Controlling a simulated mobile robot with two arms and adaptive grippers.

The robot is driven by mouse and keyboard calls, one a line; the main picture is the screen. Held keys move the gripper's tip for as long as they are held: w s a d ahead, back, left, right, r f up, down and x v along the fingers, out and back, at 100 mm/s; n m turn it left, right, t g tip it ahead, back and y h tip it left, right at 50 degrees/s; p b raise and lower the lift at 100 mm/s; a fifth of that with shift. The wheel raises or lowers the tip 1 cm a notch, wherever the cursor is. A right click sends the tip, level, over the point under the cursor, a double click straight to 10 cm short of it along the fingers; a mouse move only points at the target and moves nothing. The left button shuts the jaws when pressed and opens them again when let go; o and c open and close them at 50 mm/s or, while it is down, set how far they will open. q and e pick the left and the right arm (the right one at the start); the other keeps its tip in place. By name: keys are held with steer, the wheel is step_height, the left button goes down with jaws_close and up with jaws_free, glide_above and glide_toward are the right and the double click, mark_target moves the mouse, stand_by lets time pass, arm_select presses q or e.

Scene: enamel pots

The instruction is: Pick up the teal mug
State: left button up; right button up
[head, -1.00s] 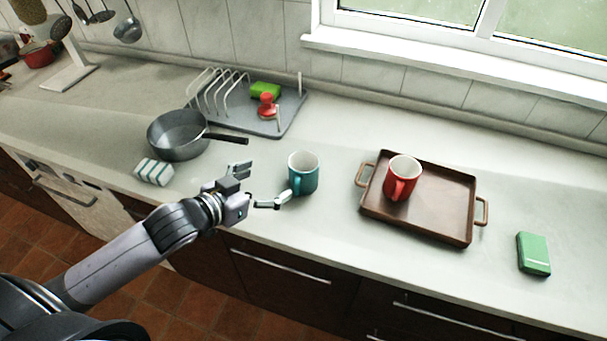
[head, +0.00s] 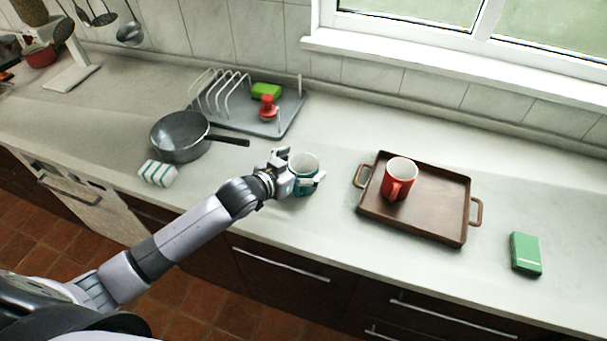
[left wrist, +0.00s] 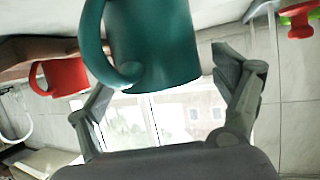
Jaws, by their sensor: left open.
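The teal mug (head: 304,164) stands upright on the counter in the head view, partly hidden by my left gripper (head: 300,173). My left gripper is open, with its fingers reaching to either side of the mug. In the left wrist view the teal mug (left wrist: 155,45) fills the upper middle, its handle at the left. The left gripper's fingertips (left wrist: 165,85) show to the left and right of it, with gaps visible between fingers and mug. My right gripper is not in view.
A brown tray (head: 455,207) holding a red mug (head: 399,180) lies to the right. A grey pan (head: 179,137) and a striped cloth (head: 158,173) are to the left. A dish rack (head: 285,118) stands behind. A green box (head: 526,254) lies far right.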

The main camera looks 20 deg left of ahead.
arm_select(q)
steer(key=shift+w+d+f, duration=0.1)
steer(key=shift+w+f, duration=0.05)
steer(key=shift+w, duration=0.15)
steer(key=shift+s, duration=0.1)
steer(key=c, duration=1.9)
steer(key=shift+c, duration=0.2)
